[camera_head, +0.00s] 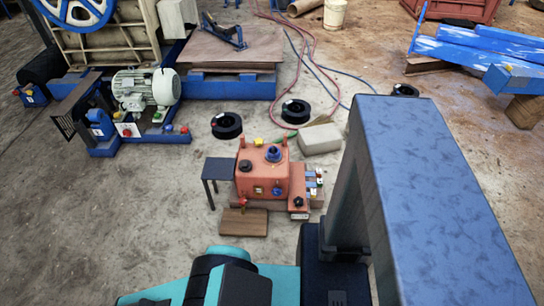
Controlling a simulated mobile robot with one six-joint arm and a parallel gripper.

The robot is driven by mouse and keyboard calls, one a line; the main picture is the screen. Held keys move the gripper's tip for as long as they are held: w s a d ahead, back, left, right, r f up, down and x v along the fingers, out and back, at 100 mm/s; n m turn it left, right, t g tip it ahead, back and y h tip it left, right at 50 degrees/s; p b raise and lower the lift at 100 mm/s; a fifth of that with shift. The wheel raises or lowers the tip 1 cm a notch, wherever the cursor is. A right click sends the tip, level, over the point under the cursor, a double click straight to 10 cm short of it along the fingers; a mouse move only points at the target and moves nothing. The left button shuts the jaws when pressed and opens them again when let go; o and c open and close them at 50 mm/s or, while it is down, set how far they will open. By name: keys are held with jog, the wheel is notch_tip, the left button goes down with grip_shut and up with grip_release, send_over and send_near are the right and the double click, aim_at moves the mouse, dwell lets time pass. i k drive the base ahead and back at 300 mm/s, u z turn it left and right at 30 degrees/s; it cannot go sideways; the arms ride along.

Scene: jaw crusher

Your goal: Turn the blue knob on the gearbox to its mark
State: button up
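The gearbox (263,179) is an orange-red box on the concrete floor near the middle of the view. A blue knob (273,154) stands on its top, toward the right. The knob's mark is too small to make out. A black round part (246,166) sits on the top to the left of the knob. Teal and black parts of my arm show at the bottom edge, in front of the gearbox and apart from it. My gripper's fingers are not in view.
A small dark table (219,168) stands close left of the gearbox, and a wooden board (244,222) lies in front. Black rings (226,125) and a pale block (320,139) lie behind it. A motor (146,88) stands back left. Open floor lies left.

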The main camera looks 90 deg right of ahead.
aim_at(277, 192)
jog(key=k, duration=0.2)
jog(key=z, duration=2.95)
jog(key=i, duration=0.6)
jog(key=z, duration=0.1)
